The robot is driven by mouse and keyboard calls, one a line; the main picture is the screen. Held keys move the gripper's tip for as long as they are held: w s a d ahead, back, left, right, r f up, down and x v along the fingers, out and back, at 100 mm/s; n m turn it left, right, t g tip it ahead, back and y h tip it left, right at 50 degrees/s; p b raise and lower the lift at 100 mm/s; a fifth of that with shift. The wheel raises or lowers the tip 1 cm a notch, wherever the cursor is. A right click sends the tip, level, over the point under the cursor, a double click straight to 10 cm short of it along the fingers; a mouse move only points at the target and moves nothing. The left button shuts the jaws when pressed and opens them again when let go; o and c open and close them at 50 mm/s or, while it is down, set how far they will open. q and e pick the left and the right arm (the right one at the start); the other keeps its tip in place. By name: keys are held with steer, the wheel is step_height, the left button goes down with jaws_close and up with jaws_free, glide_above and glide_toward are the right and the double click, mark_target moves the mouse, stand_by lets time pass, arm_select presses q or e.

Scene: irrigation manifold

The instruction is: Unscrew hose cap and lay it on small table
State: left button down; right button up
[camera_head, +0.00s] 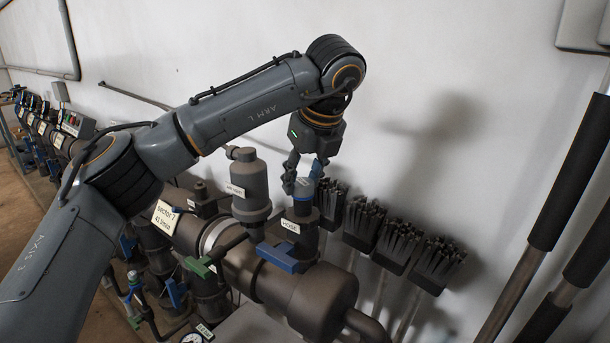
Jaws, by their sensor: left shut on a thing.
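The hose cap (304,187) is a blue-grey piece on top of the upright outlet labelled HOSE (305,215). My left gripper (304,177) points down over the outlet and is shut on the cap, with a finger on either side. The cap looks upright and in line with the outlet; I cannot tell whether its thread is still engaged. A pale grey flat surface (250,328) at the bottom edge may be the small table, mostly cut off. My right gripper is not in view.
A blue valve handle (277,257) sits just below the outlet. A grey air vent (249,182) stands close on the left. Several dark brushes (365,224) are close on the right, along the white wall. Long dark-sleeved poles (570,185) stand at far right.

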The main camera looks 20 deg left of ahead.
arm_select(q)
steer(key=shift+w+a, duration=0.1)
steer(key=shift+a, duration=0.25)
steer(key=shift+r+n+p, duration=0.2)
steer(key=shift+n+p, duration=0.6)
steer(key=shift+n+g+y+p, duration=0.4)
steer(key=shift+n+g+p, duration=0.3)
steer(key=shift+n+p, duration=0.4)
steer(key=shift+f+n, duration=0.15)
steer(key=shift+n, duration=0.15)
steer(key=shift+w+r+p, duration=0.1)
steer(key=shift+r+p, duration=0.7)
steer(key=shift+r, duration=0.45)
